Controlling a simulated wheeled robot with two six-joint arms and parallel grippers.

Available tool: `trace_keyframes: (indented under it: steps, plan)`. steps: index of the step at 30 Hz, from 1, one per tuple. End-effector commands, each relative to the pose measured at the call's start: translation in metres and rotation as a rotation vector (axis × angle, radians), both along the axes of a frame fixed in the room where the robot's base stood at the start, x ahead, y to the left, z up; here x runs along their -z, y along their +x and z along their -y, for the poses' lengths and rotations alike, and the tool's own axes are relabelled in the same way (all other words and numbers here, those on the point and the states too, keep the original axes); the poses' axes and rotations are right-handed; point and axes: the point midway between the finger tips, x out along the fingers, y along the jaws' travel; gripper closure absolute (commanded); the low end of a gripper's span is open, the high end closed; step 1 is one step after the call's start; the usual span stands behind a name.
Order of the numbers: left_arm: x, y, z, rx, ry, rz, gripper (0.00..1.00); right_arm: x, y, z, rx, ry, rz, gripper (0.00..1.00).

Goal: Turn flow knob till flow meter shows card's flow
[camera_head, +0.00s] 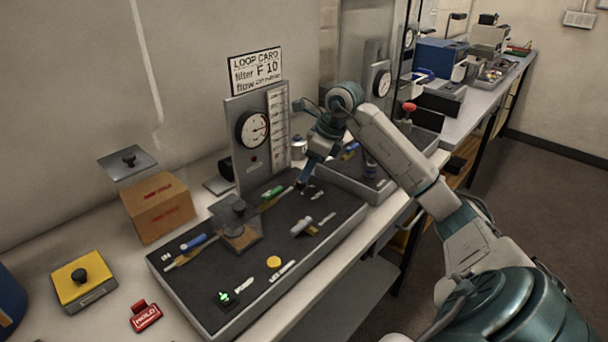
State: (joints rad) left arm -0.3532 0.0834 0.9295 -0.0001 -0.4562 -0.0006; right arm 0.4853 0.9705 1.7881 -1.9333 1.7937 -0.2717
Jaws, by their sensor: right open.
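The loop card (256,70) is on the wall above the panel; it reads "filter F 10" and a flow line too blurred to read. A grey upright panel (238,165) carries a round dial gauge (253,128) and a white vertical scale (278,125). I cannot tell for sure which is the flow meter. My right gripper (305,188) is open, pointing down over the back right of the black board (215,300), near the green-handled valve (272,192). I cannot make out the flow knob; the gripper may hide it. My left gripper is not in view.
A cardboard box (158,208), a yellow block with a black knob (83,283) and a red HOLD tag (146,317) lie left of the board. A second board (365,180) with a gauge (381,82) is beyond.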

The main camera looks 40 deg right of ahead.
Motion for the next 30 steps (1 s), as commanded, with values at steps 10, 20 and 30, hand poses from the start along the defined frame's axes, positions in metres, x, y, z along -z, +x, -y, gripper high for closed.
trace_keyframes:
  steps: [10,20,30]
  plan:
    - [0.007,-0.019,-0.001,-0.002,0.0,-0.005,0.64,0.035,0.013,-0.008,0.0,0.001,0.001,0.5]
    - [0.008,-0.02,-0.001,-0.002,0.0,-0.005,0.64,0.037,0.013,-0.008,0.0,0.0,0.001,0.57]
    - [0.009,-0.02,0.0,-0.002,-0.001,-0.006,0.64,0.037,0.013,-0.008,0.004,0.0,0.001,0.94]
